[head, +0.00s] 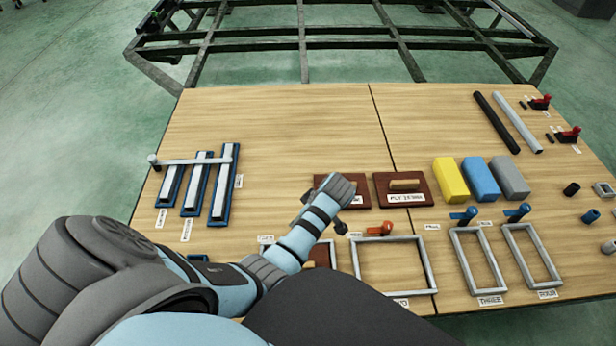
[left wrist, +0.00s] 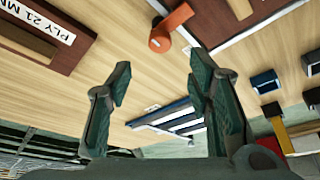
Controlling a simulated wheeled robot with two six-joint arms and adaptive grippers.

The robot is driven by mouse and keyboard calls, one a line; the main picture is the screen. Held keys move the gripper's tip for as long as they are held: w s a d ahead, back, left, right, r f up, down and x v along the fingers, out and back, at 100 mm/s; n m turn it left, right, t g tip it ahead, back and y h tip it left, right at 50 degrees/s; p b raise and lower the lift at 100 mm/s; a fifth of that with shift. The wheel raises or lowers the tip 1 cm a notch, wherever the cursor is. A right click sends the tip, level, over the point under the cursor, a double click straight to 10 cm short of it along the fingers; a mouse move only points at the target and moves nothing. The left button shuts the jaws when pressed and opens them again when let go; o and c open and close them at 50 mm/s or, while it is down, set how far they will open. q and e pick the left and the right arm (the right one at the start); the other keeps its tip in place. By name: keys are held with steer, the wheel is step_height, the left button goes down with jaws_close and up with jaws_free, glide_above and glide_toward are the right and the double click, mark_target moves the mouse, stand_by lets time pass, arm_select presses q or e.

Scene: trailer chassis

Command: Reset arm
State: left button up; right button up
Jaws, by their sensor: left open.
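My left arm comes in from the lower left in the head view and reaches over the middle of the wooden table (head: 280,125). Its end covers part of a brown board (head: 325,182). In the head view the fingers are mostly hidden behind the wrist. In the left wrist view my left gripper (left wrist: 160,85) has its two dark green fingers spread apart with nothing between them. An orange-handled part (left wrist: 172,27) lies beyond the fingertips; it also shows in the head view (head: 382,229). My right gripper is in neither view.
Blue-edged bars (head: 221,190) lie on the left. Another brown board (head: 403,188), a yellow block (head: 450,180), a blue block (head: 480,180) and a grey block (head: 510,178) lie right of the arm. Grey frames (head: 428,270) line the front. A dark chassis (head: 305,45) stands behind; the table's back middle is clear.

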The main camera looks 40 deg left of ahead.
arm_select(q)
steer(key=v, duration=0.2)
steer(key=shift+d+r, duration=0.15)
steer(key=shift+r, duration=0.15)
